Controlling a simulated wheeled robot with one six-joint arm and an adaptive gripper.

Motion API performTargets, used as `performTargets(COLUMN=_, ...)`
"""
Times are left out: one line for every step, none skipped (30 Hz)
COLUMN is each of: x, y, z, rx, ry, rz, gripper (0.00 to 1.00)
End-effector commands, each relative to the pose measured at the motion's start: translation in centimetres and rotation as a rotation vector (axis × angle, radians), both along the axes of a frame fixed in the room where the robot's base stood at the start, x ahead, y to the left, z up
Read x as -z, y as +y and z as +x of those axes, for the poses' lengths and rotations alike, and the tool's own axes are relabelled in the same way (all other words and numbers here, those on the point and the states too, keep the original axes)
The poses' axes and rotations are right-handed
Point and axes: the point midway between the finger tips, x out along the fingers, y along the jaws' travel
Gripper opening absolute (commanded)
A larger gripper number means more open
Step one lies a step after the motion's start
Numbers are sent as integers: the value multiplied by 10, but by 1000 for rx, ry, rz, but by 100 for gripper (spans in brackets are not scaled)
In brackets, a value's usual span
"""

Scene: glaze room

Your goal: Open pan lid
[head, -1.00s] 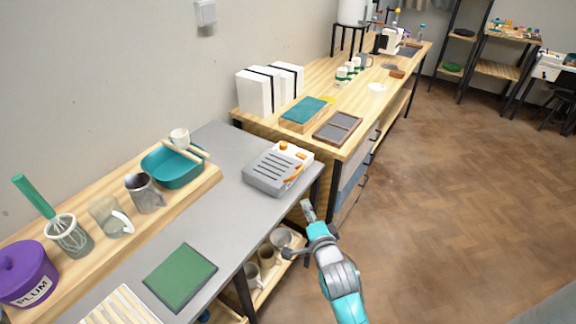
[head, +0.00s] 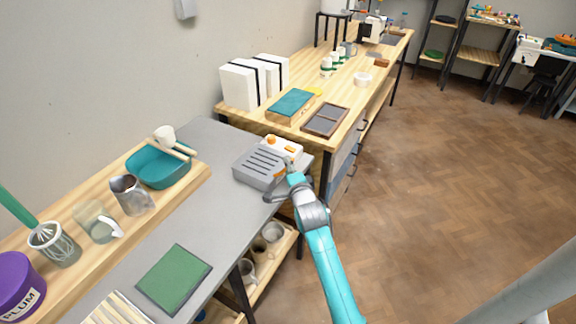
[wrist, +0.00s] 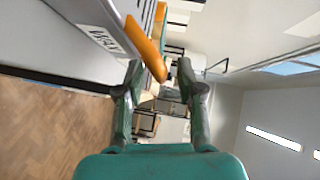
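The pan is a white and grey box (head: 282,147) with a grey ribbed lid (head: 258,168), standing near the far end of the grey table. Orange parts show on it, and the lid looks closed. My gripper (head: 290,166) is at the pan's right front edge and hides part of it. In the wrist view my gripper's two fingers (wrist: 160,72) are spread. An orange handle bar (wrist: 146,48) reaches between them in the picture; I cannot tell whether they touch it. A label (wrist: 104,40), perhaps reading WAX, shows on the pan's side.
A wooden bench (head: 230,110) stands behind. The floor at right is clear.

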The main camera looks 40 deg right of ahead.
Motion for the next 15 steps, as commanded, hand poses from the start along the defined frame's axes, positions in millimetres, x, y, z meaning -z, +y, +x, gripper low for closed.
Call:
performTargets(x=0, y=-2, z=4, rx=0, ry=-1, rz=0, gripper=37)
performTargets(x=0, y=-3, z=6, rx=0, ry=-1, rz=0, gripper=37)
performTargets(x=1, y=-4, z=8, rx=0, ry=-1, rz=0, gripper=37)
performTargets(x=1, y=-5, z=9, rx=0, ry=-1, rz=0, gripper=37)
performTargets(x=1, y=-5, z=10, rx=0, ry=-1, rz=0, gripper=37)
performTargets(x=1, y=-5, z=11, rx=0, ry=-1, rz=0, gripper=37)
performTargets(x=1, y=-5, z=11, rx=0, ry=-1, rz=0, gripper=37)
performTargets(x=2, y=-5, z=11, rx=0, ry=-1, rz=0, gripper=37)
performTargets(x=2, y=-5, z=12, rx=0, ry=0, rz=-1, gripper=37)
performTargets(x=2, y=-5, z=12, rx=0, ry=0, rz=-1, gripper=37)
performTargets(x=2, y=-6, z=12, rx=0, ry=0, rz=-1, gripper=37)
performTargets(x=2, y=-5, z=11, rx=0, ry=0, rz=-1, gripper=37)
performTargets(x=2, y=-5, z=11, rx=0, ry=0, rz=-1, gripper=37)
performTargets(x=2, y=-5, z=12, rx=0, ry=0, rz=-1, gripper=37)
performTargets(x=2, y=-5, z=11, rx=0, ry=0, rz=-1, gripper=30)
